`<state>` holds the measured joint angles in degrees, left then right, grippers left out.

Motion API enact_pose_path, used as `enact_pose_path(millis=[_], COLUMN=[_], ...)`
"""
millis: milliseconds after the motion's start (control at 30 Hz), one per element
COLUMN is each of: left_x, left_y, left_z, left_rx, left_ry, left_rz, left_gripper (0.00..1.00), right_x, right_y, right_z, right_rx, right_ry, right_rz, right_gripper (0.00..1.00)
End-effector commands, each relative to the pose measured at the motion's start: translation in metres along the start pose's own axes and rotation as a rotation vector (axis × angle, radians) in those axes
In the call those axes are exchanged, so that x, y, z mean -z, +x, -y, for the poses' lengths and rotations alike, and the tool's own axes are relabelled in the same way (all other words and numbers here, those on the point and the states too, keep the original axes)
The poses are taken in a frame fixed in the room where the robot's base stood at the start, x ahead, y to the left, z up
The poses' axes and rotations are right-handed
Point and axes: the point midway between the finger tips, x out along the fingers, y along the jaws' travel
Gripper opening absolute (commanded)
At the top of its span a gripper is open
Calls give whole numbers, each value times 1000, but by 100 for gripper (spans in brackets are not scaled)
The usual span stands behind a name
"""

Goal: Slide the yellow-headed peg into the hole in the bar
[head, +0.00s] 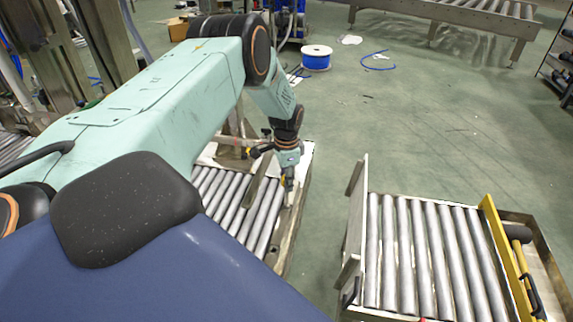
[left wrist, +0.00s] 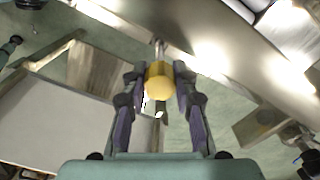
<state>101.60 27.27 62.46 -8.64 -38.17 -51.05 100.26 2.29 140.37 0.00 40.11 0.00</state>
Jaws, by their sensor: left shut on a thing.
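My left gripper (head: 289,186) points down at the right side of the left roller conveyor. In the left wrist view its two fingers (left wrist: 158,98) are shut on the peg, whose yellow head (left wrist: 158,82) shows between them. A thin grey shaft seems to run beyond the head, but its tip is hard to make out. A long shiny metal bar or rail (left wrist: 230,62) crosses behind the peg in the left wrist view. I cannot make out a hole or tell whether the peg touches the metal. My right gripper is not in view.
The left roller conveyor (head: 234,212) lies under my arm. Another roller conveyor (head: 425,255) with a yellow rail (head: 507,255) stands at the right. Green floor lies open between them. A blue cable spool (head: 316,60) stands farther back.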

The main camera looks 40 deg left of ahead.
Motion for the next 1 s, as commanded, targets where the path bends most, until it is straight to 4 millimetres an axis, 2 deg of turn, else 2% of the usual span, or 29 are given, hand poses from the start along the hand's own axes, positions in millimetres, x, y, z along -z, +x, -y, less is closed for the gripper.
enact_pose_path(millis=[1000], left_x=[0], left_y=[22], left_z=[0], left_rx=[0], left_ry=[0], left_rz=[0], left_gripper=[0], right_x=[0], right_y=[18], right_z=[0], right_rx=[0], right_ry=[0], right_rz=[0], right_gripper=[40])
